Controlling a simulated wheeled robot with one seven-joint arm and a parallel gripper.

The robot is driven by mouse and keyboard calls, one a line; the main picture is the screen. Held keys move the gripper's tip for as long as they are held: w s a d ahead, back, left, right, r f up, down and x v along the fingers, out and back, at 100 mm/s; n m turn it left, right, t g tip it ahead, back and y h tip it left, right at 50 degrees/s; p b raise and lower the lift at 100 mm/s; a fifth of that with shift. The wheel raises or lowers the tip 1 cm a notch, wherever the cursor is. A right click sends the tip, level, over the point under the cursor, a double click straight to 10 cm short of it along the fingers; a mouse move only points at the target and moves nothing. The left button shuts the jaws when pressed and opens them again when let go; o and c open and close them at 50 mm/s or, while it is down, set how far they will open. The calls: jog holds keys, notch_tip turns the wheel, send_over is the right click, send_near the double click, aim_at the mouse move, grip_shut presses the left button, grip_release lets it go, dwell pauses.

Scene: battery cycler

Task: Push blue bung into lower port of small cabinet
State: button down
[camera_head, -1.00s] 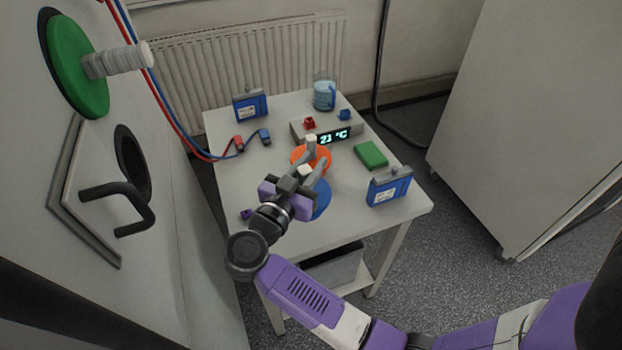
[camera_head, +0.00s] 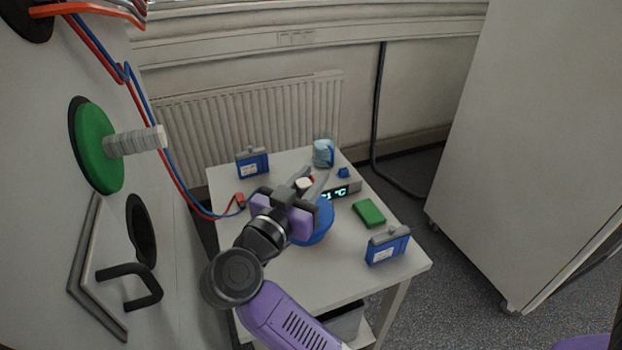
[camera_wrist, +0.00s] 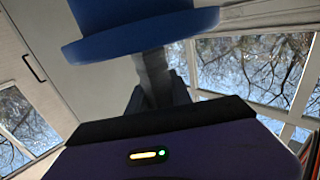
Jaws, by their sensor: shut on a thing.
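The blue bung (camera_head: 318,222), a wide blue disc with a pale knob, is in my gripper (camera_head: 305,180) over the side table. My gripper is shut on it, with the knob between the fingers. In the wrist view the bung (camera_wrist: 135,35) fills the top, its flange tilted, beside a dark finger. The white cabinet (camera_head: 50,150) at the left has a dark round lower port (camera_head: 141,230). A green bung (camera_head: 98,147) with a ribbed pale grip is in the port above. The blue bung is well apart from the cabinet, to its right.
A black handle (camera_head: 132,285) sticks out below the lower port. Red and blue cables (camera_head: 165,165) hang beside the cabinet. The table (camera_head: 385,285) holds blue packs (camera_head: 387,245), a green block (camera_head: 368,213), a temperature display (camera_head: 345,192) and a jug (camera_head: 323,152).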

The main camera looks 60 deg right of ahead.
jog(key=shift+r+p, duration=1.85)
jog(key=shift+p, duration=0.55)
